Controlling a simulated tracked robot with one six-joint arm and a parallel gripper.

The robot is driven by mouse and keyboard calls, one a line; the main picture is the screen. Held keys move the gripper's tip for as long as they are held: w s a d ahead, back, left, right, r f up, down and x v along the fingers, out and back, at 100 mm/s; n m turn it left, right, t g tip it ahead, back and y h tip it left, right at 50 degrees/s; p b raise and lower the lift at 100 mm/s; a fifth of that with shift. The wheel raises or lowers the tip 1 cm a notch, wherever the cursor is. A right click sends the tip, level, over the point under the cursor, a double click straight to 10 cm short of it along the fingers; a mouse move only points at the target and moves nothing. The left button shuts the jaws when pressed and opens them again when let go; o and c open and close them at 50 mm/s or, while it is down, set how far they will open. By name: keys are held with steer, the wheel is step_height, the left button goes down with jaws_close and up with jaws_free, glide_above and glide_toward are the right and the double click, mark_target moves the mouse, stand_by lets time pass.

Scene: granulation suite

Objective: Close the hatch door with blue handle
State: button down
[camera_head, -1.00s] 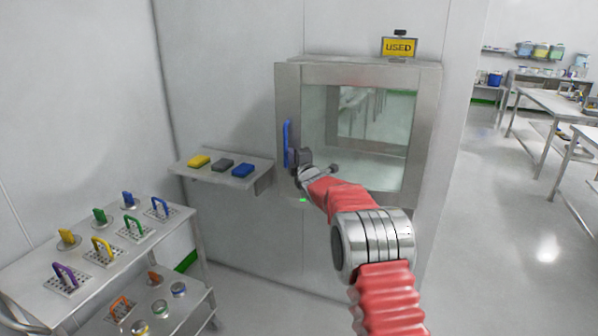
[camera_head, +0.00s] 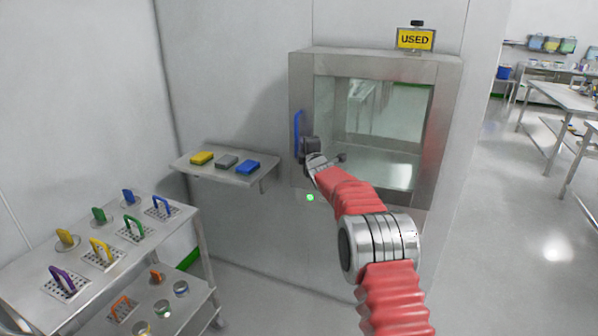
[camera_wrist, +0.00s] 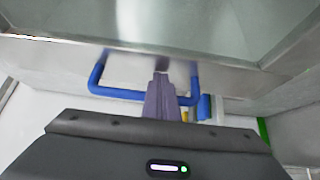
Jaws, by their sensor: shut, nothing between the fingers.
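The hatch (camera_head: 375,68) is a steel box on the wall with a framed, glazed door (camera_head: 302,85). Whether the door sits fully flush cannot be told. Its upright blue handle (camera_head: 298,135) is on the door's left side; in the wrist view the handle (camera_wrist: 125,94) is a U-shaped bar. My gripper (camera_head: 308,146) is at the handle's lower right in the head view. In the wrist view my gripper (camera_wrist: 161,76) is shut and empty, its fingers crossing over the handle bar with tips near the door frame. Contact cannot be told.
A yellow "USED" sign (camera_head: 415,39) stands on top of the hatch. A wall shelf (camera_head: 200,173) with yellow, grey and blue blocks is left of it. A trolley (camera_head: 30,287) with coloured handles stands at lower left. Floor (camera_head: 520,250) at right is clear.

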steer(key=shift+s+a+f, duration=0.1)
steer(key=shift+s+a, duration=0.25)
steer(key=shift+a, duration=0.5)
steer(key=d+v, duration=0.1)
steer(key=v, duration=1.2)
steer(key=shift+d, duration=0.45)
steer(key=shift+s, duration=0.1)
steer(key=s+d+r+m+g+h, duration=0.1)
steer(key=s+d+r+m+g, duration=0.2)
steer(key=s, duration=0.5)
steer(key=s+d+r+m+g+h, duration=0.1)
steer(key=s+d+m+h, duration=0.15)
steer(key=s+m, duration=0.4)
steer(key=s+d+r+m+g+h, duration=0.1)
steer(key=s+d+m, duration=0.15)
steer(key=s, duration=0.75)
steer(key=s+f+m+g, duration=0.2)
steer(key=s+m, duration=0.1)
steer(key=s, duration=0.7)
steer(key=s+d+f+m+g, duration=0.1)
steer(key=s+f+m+g, duration=0.1)
steer(key=s, duration=0.9)
steer(key=s+d+f+m+g, duration=0.1)
steer(key=s+f+m+g, duration=0.1)
steer(key=s, duration=0.9)
step_height(320, 180, down, 2)
steer(key=shift+f+m+g, duration=0.2)
steer(key=shift+m+g, duration=0.2)
steer(key=shift+m, duration=0.5)
